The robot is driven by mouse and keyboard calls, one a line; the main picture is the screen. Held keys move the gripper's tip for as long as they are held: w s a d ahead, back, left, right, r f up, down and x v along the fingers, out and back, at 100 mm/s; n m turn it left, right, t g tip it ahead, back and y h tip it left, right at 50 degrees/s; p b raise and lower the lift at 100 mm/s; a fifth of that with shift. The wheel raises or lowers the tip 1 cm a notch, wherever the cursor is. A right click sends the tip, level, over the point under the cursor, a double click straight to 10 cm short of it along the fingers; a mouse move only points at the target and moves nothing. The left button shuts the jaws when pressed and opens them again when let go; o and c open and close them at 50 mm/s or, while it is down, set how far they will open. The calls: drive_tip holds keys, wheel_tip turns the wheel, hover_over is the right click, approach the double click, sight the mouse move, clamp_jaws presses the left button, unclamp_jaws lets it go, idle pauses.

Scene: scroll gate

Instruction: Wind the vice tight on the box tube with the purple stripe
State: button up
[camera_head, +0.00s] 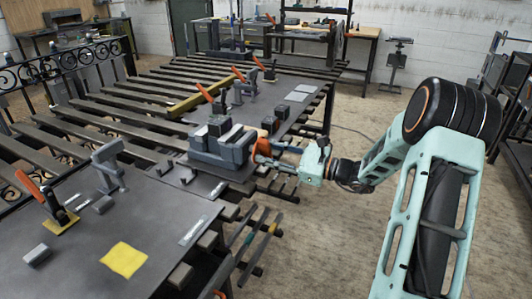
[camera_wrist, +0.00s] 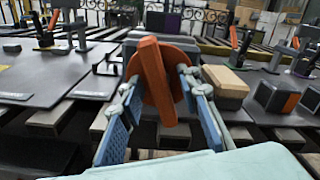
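The grey vice (camera_head: 222,146) stands on the dark bench near the middle of the head view. A dark block (camera_head: 218,126) sits at its jaws; I see no purple stripe on it. The vice's orange handle (camera_head: 263,146) is on its right side. In the wrist view the orange handle (camera_wrist: 152,75) is a tilted bar in front of a round orange disc. My gripper (camera_head: 268,158) is at this handle. In the wrist view its two blue-padded fingers (camera_wrist: 158,85) stand apart, one on each side of the bar. Small gaps seem to show; contact is unclear.
Orange-handled clamps (camera_head: 36,188) stand on the bench, with a yellow square (camera_head: 124,259) in front. In the wrist view a tan-topped block (camera_wrist: 225,82) and an orange-ended block (camera_wrist: 275,97) lie to the right. Open floor (camera_head: 310,240) lies right of the bench.

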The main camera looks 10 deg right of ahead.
drive_tip(key=shift+c, duration=0.5)
clamp_jaws()
drive_tip(key=shift+r+m+p, duration=0.1)
drive_tip(key=shift+m+p, duration=0.2)
drive_tip(key=shift+p, duration=0.15)
